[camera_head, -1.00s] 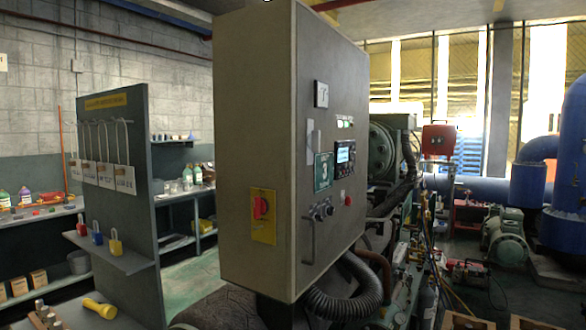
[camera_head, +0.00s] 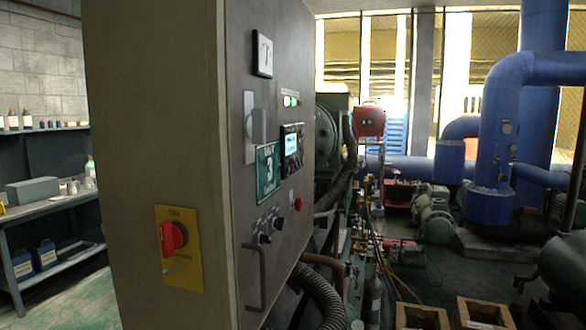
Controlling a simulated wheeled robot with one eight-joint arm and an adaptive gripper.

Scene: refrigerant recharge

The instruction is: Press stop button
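A grey control cabinet (camera_head: 160,120) fills the left middle of the head view, seen at an angle. On its front panel is a small red button (camera_head: 298,204), low and near the right edge. Above it is a dark control unit with a lit display (camera_head: 291,147), and higher up are lit green indicators (camera_head: 291,101). A green sign (camera_head: 268,172) with a 3 sits left of the display. Two dark knobs (camera_head: 271,230) are below, above a handle (camera_head: 254,278). The near side carries a red rotary switch (camera_head: 173,238) on a yellow plate. My gripper is not in view.
A corrugated hose (camera_head: 322,297) and gauges with hoses stand right of the cabinet. Wooden crates (camera_head: 423,316) lie on the floor at the front right. Large blue pipes (camera_head: 497,110) and a green pump (camera_head: 432,217) stand behind. Shelves (camera_head: 55,206) are at left.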

